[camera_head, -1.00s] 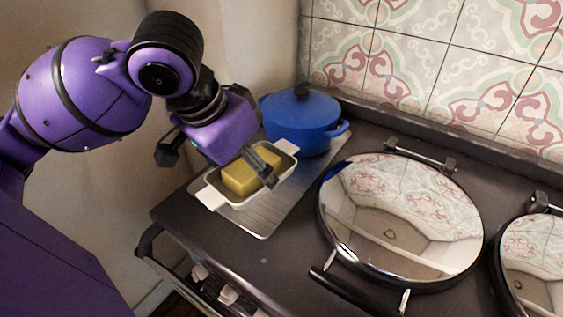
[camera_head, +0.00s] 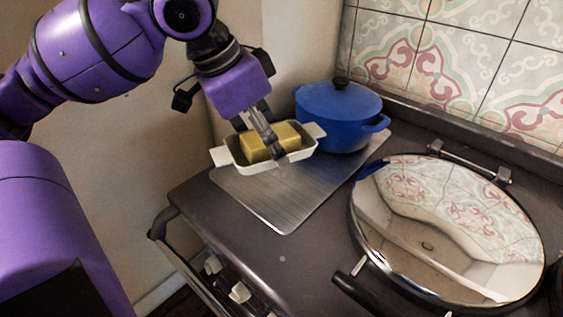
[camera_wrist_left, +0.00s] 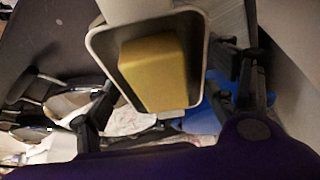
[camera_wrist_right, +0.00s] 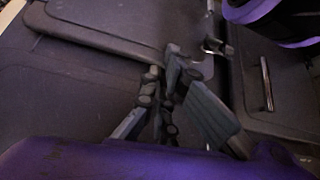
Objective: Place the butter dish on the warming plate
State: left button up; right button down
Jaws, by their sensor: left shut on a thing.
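The butter dish (camera_head: 285,160) is a white oblong dish with end handles, holding a yellow butter block (camera_head: 256,147). My left gripper (camera_head: 268,142) is shut on the dish from above. The dish looks level and appears a little above the warming plate, though the exact gap cannot be told. The warming plate (camera_head: 290,205) is a flat brushed-metal sheet on the stove's left part. In the left wrist view the dish (camera_wrist_left: 97,45) and butter (camera_wrist_left: 155,70) lie between the fingers. My right gripper (camera_wrist_right: 160,100) looks shut and empty in its wrist view, over dark surfaces.
A blue lidded pot (camera_head: 340,115) stands at the back of the warming plate, close to the dish. A round mirror-like hob lid (camera_head: 450,235) is to the right. The plate's front is bare. Knobs and a rail (camera_head: 185,255) line the stove's front.

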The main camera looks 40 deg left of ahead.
pick_arm(q)
jog(key=b, duration=0.2)
send_over(284, 171)
jog(key=s, duration=0.1)
jog(key=f, duration=0.5)
jog(key=shift+s+a+f, duration=0.15)
jog(key=shift+a+f, duration=0.15)
jog(key=shift+f, duration=0.1)
notch_tip(284, 171, down, 3)
jog(key=shift+f, duration=0.15)
jog(key=o, duration=1.4)
jog(key=shift+f, duration=0.15)
jog(key=shift+c, duration=0.2)
